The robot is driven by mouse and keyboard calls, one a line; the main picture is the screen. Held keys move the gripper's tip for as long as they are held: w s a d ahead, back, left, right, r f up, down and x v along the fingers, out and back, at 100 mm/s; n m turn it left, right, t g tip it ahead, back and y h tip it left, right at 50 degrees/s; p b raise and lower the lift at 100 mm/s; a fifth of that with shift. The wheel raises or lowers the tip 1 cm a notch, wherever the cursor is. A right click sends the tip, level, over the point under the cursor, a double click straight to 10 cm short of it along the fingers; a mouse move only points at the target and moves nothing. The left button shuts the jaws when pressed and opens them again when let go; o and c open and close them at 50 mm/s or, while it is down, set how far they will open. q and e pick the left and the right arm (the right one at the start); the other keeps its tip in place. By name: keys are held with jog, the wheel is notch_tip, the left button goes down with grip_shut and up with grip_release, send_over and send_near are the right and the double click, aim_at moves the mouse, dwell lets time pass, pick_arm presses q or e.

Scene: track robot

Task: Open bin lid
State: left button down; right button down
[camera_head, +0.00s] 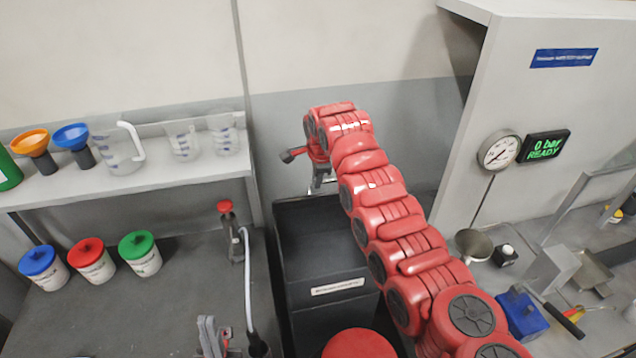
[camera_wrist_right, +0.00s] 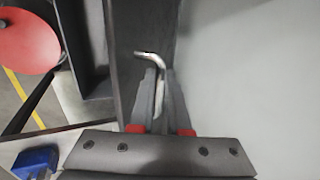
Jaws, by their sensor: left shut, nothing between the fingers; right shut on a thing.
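The dark grey bin (camera_head: 327,308) stands in the middle of the head view with a white label on its front. Its top looks open, with a dark inside showing. My right arm reaches over it to the back. My right gripper (camera_head: 318,182) is at the bin's far side, partly hidden by the arm. In the right wrist view, my right gripper (camera_wrist_right: 160,85) is shut on a bent metal handle (camera_wrist_right: 150,60) in front of a dark panel (camera_wrist_right: 135,30), which seems to be the raised lid. My left gripper (camera_head: 210,338) is shut and empty at the bottom edge, left of the bin.
A bench (camera_head: 180,285) with several lidded tubs and a red-topped tap (camera_head: 227,215) stands left of the bin. A shelf (camera_head: 150,180) above holds jugs and funnels. On the right, a white cabinet (camera_head: 550,110) and a bench with tools and a blue box (camera_head: 522,318) flank my arm.

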jog(key=shift+a, duration=0.15)
jog(key=c, duration=0.9)
grip_release()
jog(key=shift+r+b, duration=0.3)
jog(key=shift+r, duration=0.1)
jog(key=b+v, duration=0.4)
jog(key=v, duration=1.2)
jog(key=shift+s+r, duration=0.15)
jog(key=shift+r, duration=0.1)
